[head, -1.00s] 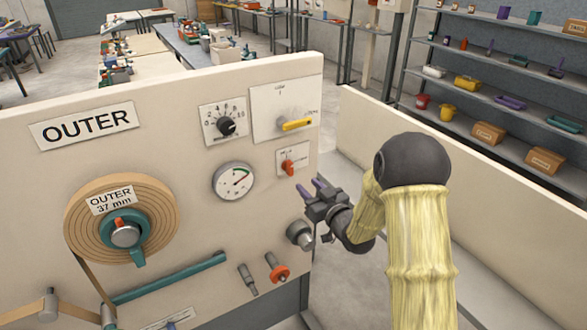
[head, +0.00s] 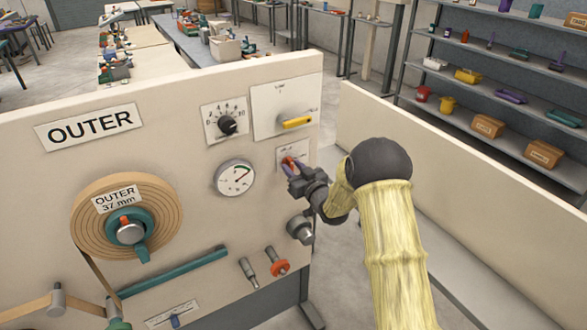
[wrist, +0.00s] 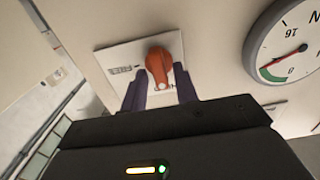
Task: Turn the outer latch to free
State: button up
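The panel marked OUTER carries a small white plate (head: 294,152) with a red-orange turning knob (head: 287,161) near its right edge. The plate's small lettering is hard to read. My gripper (head: 292,173) is at this knob. In the wrist view my gripper (wrist: 158,86) is open, its two purple fingers on either side of the knob's narrow end, with gaps visible. Whether the fingers reach down to the knob's depth is unclear. In the head view they partly hide the knob.
A yellow handle (head: 297,122) and a black dial (head: 227,125) are above. A round gauge (head: 235,178) is to the left and a grey round knob (head: 301,230) just below. The wound reel (head: 88,220) is farther left. A low wall (head: 480,190) stands to the right.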

grip_shut()
jog(key=shift+m+b, duration=0.4)
jog(key=m+b, duration=0.2)
jog(key=shift+f+m, duration=0.1)
jog(key=shift+m, duration=0.3)
jog(key=m+b, duration=0.1)
jog(key=m, duration=0.2)
jog(key=shift+w+d+m, duration=0.1)
jog(key=shift+d+m, duration=0.05)
jog(key=shift+m, duration=0.15)
jog(key=m+b, duration=0.1)
jog(key=m, duration=0.4)
jog(key=m+b, duration=0.1)
jog(key=m, duration=0.4)
jog(key=shift+f+m, duration=0.15)
jog(key=shift+m, duration=0.15)
